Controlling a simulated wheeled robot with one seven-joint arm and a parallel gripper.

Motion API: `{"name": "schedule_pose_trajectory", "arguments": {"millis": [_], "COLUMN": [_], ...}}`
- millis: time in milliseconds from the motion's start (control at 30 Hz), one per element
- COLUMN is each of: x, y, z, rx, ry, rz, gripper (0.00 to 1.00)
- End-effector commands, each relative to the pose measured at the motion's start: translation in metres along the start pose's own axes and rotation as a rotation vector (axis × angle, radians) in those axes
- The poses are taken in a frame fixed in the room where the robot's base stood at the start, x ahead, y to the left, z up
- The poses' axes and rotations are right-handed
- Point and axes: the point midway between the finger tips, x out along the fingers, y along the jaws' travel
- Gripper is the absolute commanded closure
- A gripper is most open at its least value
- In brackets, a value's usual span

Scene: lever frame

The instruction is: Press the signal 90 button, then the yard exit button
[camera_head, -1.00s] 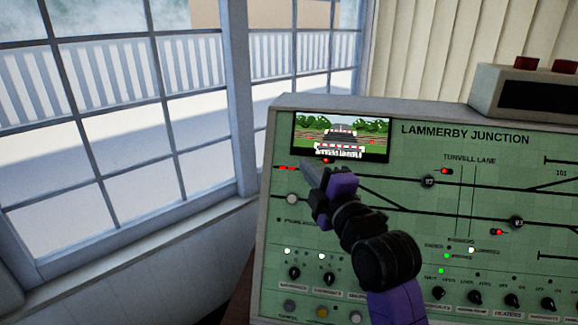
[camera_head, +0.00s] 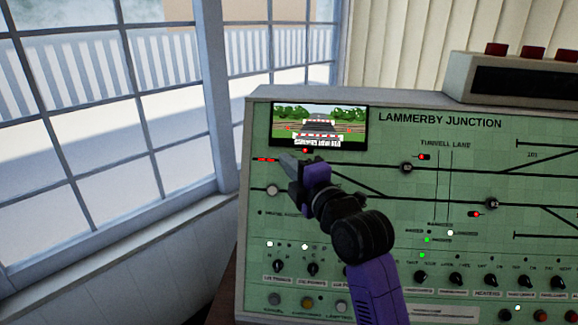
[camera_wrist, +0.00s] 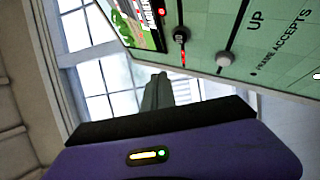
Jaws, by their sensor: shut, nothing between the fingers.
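The green Lammerby Junction panel (camera_head: 330,225) fills the right of the head view. My gripper (camera_head: 284,157) is shut and empty, its tip in front of the panel's upper left, below the screen and beside a red track light. In the wrist view its fingers (camera_wrist: 158,92) point toward the panel edge and window. A dark round button (camera_wrist: 180,35) and a pale round button (camera_wrist: 225,59) show there, apart from the fingers. In the head view the pale button (camera_head: 272,191) sits below the tip; the gripper seems to hide the dark one. I cannot read which is signal 90 or yard exit.
Dark numbered buttons (camera_head: 406,168) sit further right on the track lines. Knobs (camera_head: 278,267) and coloured buttons (camera_head: 307,303) line the lower panel. A grey box (camera_head: 510,80) with red buttons stands on top. A window (camera_head: 90,150) is at left, with free room before it.

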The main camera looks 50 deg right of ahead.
Motion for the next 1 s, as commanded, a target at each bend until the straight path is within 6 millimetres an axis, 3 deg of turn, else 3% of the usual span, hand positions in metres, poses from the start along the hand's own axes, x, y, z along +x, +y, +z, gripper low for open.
{"name": "schedule_pose_trajectory", "arguments": {"millis": [400,1000], "x": [0.032,0.037], "y": [-0.026,-0.027], "z": [0.023,0.027], "rx": [-0.001,0.000], "ry": [0.001,0.000], "rz": [0.001,0.000], "gripper": [1.00,1.00]}}
